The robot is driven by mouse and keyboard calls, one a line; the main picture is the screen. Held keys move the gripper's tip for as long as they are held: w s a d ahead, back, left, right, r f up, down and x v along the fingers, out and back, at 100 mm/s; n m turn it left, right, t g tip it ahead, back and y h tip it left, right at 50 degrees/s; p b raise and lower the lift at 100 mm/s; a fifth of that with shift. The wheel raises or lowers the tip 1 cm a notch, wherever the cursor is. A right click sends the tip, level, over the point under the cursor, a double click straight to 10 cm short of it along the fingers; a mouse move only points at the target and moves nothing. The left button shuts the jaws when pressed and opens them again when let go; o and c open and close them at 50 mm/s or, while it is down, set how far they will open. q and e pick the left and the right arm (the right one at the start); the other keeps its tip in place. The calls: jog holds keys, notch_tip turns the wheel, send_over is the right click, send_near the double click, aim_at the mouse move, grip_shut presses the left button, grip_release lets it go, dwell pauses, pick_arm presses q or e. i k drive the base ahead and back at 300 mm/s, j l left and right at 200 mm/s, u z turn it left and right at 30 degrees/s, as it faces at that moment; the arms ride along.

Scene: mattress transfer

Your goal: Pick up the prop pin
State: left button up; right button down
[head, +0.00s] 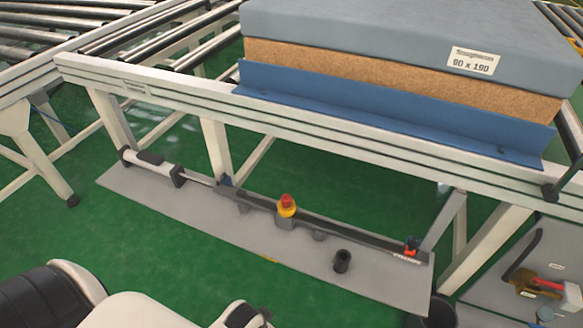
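A long grey plate (215,228) lies low beside the conveyor frame, with a dark bar (335,226) and a white and black cylinder (150,164) along it. A yellow piece with a red top (287,207) stands upright at the middle of the bar. A small orange-red piece (411,246) sits near the bar's right end. A short black hollow cylinder (342,261) stands on the plate in front of the bar. I cannot tell for certain which of these is the prop pin. Neither of my grippers can be made out.
A grey-blue mattress (350,32) on a brown layer rests behind a blue angled rail (390,115) on the white conveyor frame (170,89). Frame legs stand behind the plate. Green floor (180,265) lies open in front.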

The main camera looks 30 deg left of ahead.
aim_at(286, 199)
jog(key=u, duration=0.95)
